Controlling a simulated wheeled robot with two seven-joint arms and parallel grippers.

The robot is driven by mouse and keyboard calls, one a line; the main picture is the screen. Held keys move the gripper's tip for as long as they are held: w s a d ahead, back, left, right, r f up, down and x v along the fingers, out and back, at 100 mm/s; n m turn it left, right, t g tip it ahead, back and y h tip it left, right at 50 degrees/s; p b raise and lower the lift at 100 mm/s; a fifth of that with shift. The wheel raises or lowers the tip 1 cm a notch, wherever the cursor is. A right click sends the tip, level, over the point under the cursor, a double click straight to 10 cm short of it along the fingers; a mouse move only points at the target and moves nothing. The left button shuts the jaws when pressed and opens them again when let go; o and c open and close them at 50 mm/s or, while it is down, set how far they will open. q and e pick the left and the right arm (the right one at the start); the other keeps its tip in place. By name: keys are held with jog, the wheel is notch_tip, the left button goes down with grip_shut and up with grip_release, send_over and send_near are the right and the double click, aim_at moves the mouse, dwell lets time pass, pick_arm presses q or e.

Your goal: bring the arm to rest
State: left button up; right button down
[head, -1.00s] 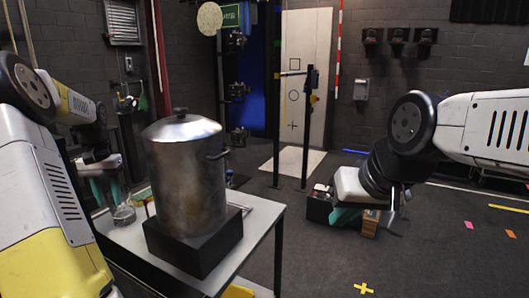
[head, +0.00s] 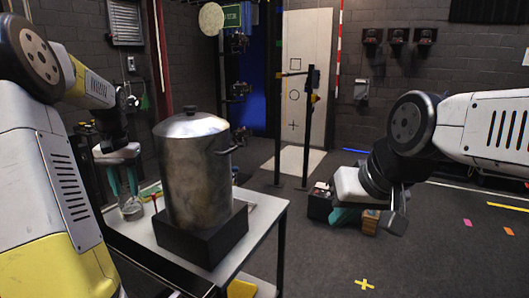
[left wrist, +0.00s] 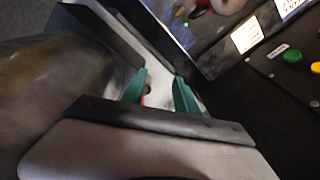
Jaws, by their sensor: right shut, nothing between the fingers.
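My left gripper (head: 124,184) is near the left side of the table, left of the large metal pot. Its two teal fingers point down and stand apart. In the left wrist view the left gripper (left wrist: 160,92) also shows its fingers apart, with a small dark and red thing seen beyond the gap. A clear glass-like thing (head: 132,208) is just below the fingers in the head view; I cannot tell whether they touch. My right gripper (head: 345,216) hangs low at the right over the floor, shut and empty, with its fingers partly hidden by its wrist.
A metal pot (head: 196,175) with a lid stands on a black block (head: 200,240) on the white table (head: 258,225). Green (left wrist: 292,55) and yellow (left wrist: 316,67) buttons show on a dark panel. The floor right of the table is mostly clear.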

pick_arm(q)
jog(key=s+d+r+t, duration=0.1)
jog(key=s+d+r, duration=0.35)
jog(key=d, duration=0.55)
jog(key=s+d+r+m+t+h, duration=0.1)
jog(key=s+d+t, duration=0.3)
jog(key=s+d, duration=1.1)
jog(key=shift+s+d+r+m+t+h, duration=0.15)
jog(key=shift+s+d+m+t+h, duration=0.15)
jog(key=shift+s+h, duration=0.6)
